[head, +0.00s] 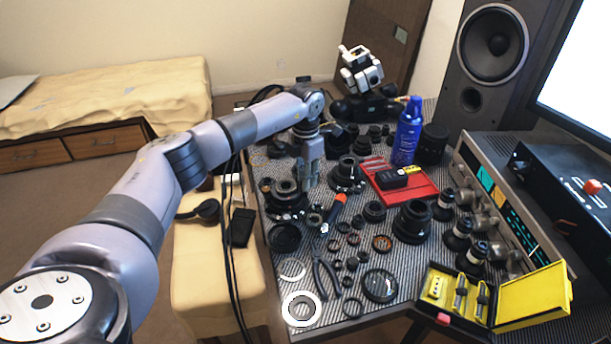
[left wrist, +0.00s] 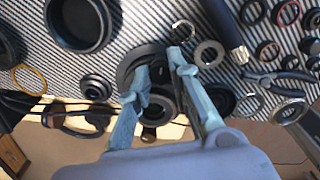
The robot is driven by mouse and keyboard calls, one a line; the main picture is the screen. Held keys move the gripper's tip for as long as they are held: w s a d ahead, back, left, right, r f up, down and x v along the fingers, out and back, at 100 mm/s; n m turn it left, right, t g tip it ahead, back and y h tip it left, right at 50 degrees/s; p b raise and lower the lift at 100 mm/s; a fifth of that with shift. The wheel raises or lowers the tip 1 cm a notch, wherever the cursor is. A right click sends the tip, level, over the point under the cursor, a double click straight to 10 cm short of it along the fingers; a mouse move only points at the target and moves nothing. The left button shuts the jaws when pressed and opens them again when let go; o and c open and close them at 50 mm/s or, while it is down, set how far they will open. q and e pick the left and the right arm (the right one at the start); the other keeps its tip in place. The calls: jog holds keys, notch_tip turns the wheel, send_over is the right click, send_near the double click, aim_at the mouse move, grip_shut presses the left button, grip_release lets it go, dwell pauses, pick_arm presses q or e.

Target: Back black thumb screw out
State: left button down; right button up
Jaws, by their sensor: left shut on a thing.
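My left gripper (head: 308,184) points down at the right side of a black lens assembly (head: 284,208) on the striped mat. In the left wrist view its two fingers (left wrist: 160,65) reach to a black ringed lens part (left wrist: 160,104), with a dark piece between the tips. The gripper is shut on this small dark piece, which fits the black thumb screw. The fingers hide most of it, so its shape and how far it is turned out cannot be told. My right gripper is not in view.
Lens parts and rings crowd the striped mat (head: 338,318). A yellow case (head: 534,298) is at the front right. A black pouch (head: 242,228) lies left.

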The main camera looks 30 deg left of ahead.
pick_arm(q)
jog(key=c, duration=1.4)
grip_release()
jog(key=shift+c, duration=0.2)
jog(key=shift+r, duration=0.1)
notch_tip(320, 180, up, 12)
